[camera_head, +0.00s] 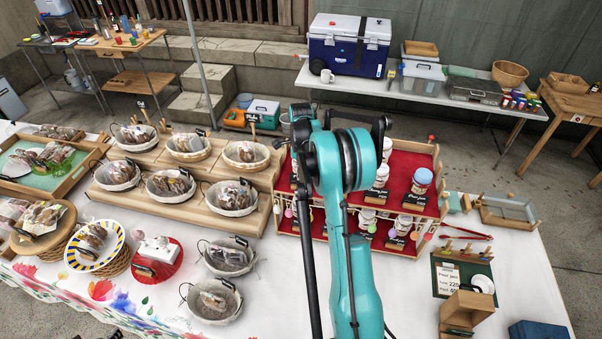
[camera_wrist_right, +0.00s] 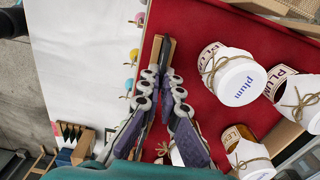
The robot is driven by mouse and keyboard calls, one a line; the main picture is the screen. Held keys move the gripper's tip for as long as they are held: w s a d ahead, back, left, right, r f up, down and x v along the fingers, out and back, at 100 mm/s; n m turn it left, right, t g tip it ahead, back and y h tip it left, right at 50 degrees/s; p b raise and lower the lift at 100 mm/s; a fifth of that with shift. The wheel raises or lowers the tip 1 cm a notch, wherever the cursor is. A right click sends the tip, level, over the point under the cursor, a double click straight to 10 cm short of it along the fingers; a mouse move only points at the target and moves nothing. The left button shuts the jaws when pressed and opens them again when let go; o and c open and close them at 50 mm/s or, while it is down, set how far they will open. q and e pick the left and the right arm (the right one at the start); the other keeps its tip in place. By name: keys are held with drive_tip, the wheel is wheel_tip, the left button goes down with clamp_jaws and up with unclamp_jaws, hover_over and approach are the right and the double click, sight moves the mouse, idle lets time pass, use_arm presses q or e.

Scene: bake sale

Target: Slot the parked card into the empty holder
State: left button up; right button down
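Small black cards stand in wooden holders by the jars on the red-lined stand (camera_head: 408,162); one card (camera_head: 408,223) is at its lower right. I cannot tell which card is the parked one, and I cannot make out an empty holder. My teal right arm covers the stand's middle and hides its gripper in the head view. In the right wrist view my right gripper (camera_wrist_right: 162,76) points at the stand's edge, its fingertips close together beside a wooden piece (camera_wrist_right: 154,52) and a thin dark strip. Whether they grip it is unclear. My left gripper is out of view.
Plum jars (camera_wrist_right: 240,82) stand close to the right gripper on the red cloth. Baskets of baked goods (camera_head: 234,196) sit left of my arm. A wooden box (camera_head: 466,312) and a green board (camera_head: 450,277) lie at right. White tablecloth (camera_head: 505,255) shows bare patches.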

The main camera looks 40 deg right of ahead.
drive_tip(key=shift+f, duration=0.25)
drive_tip(key=c, duration=1.6)
unclamp_jaws()
drive_tip(key=shift+c, duration=0.2)
wheel_tip(320, 180, up, 12)
